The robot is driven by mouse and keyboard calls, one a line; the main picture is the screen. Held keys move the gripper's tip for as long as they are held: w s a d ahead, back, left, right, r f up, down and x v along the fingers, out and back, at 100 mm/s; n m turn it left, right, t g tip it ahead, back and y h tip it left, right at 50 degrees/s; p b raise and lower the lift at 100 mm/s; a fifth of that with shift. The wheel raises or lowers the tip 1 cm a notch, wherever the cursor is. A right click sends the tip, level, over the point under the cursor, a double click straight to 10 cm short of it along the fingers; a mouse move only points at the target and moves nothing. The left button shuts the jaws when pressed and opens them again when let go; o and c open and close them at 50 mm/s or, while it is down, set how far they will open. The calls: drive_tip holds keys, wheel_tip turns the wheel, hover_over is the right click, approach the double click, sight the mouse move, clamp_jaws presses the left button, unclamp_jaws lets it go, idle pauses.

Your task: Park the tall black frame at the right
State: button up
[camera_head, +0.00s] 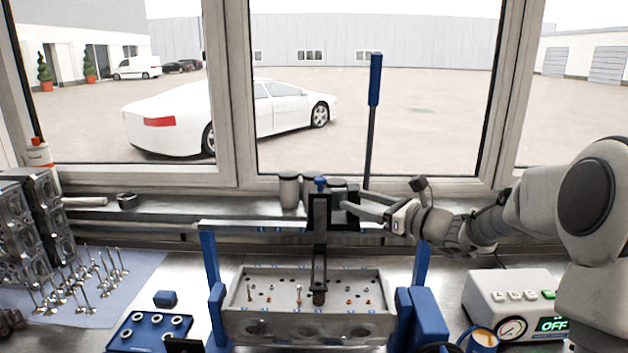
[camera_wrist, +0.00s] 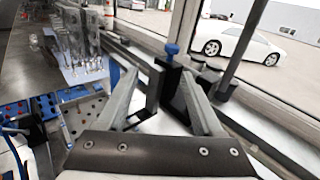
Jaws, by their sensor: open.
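The tall black frame (camera_head: 320,235) stands upright at the crossbar's middle, over the cylinder head (camera_head: 305,312), with a blue knob (camera_head: 320,184) on top. A dark spring-like piece (camera_head: 319,297) sits at its lower end, close to the head. My gripper (camera_head: 358,204) is open just right of the frame's upper part. In the wrist view the black frame (camera_wrist: 174,88) shows between the two spread fingers of my gripper (camera_wrist: 168,98). I cannot tell whether a finger touches it.
The crossbar (camera_head: 255,226) rests on blue posts (camera_head: 210,262). A black lever with a blue grip (camera_head: 375,80) rises behind my gripper. Grey canisters (camera_head: 290,191) stand behind the frame. A gauge box (camera_head: 515,303) is at right; valves (camera_head: 80,283) and a blue tray (camera_head: 150,332) are left.

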drive_tip(key=w+a+m+t+p, duration=0.1)
drive_tip(key=w+a+p, duration=0.2)
drive_tip(key=w+a, duration=0.8)
drive_tip(key=w, duration=0.2)
drive_tip(key=shift+w+p, duration=0.3)
drive_tip(key=shift+w, duration=0.05)
clamp_jaws()
idle(1.1)
